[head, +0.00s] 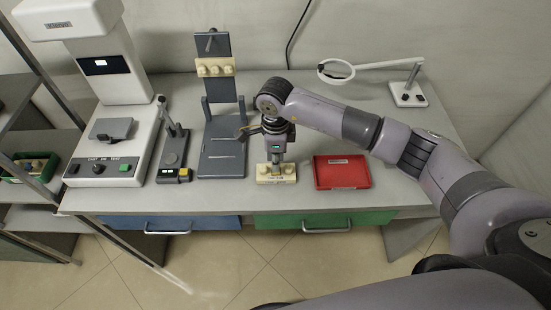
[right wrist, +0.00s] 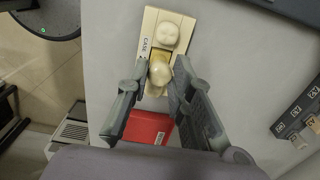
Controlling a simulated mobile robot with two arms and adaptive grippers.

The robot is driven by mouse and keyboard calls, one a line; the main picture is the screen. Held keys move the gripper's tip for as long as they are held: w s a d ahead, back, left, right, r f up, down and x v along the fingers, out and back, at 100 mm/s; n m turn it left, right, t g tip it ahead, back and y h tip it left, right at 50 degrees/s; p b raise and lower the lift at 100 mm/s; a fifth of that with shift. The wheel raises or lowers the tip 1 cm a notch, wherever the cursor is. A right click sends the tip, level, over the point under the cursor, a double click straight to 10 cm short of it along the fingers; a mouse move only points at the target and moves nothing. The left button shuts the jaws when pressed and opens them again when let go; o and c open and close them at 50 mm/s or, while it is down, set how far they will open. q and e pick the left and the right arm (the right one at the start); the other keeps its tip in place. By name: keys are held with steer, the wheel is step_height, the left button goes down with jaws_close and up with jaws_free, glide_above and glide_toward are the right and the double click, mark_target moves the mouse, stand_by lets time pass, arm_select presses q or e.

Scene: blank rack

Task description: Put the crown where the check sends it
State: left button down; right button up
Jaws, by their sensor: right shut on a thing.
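A cream block with pale tooth shapes (head: 277,174) lies on the bench, left of the red tray (head: 342,172). In the right wrist view the block (right wrist: 149,31) carries dark lettering and one rounded tooth. My right gripper (head: 275,152) points down over the block. In the right wrist view its fingers (right wrist: 158,80) are closed on a glossy cream crown (right wrist: 160,71). The crown is at the block; whether it touches it I cannot tell. In the head view the gripper hides the crown. My left gripper is not in view.
A large white machine (head: 112,135) stands at the left, beside a small lever device (head: 174,150) and a grey upright stand (head: 222,150) bearing a cream tooth strip (head: 215,67). A magnifier (head: 407,94) stands back right. Blue (head: 172,222) and green (head: 325,220) drawers are shut below.

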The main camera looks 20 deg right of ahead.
steer(key=shift+f+b, duration=1.1)
steer(key=shift+f, duration=0.1)
steer(key=o, duration=0.8)
step_height(320, 180, up, 12)
steer(key=shift+r, duration=0.1)
stand_by(0.5)
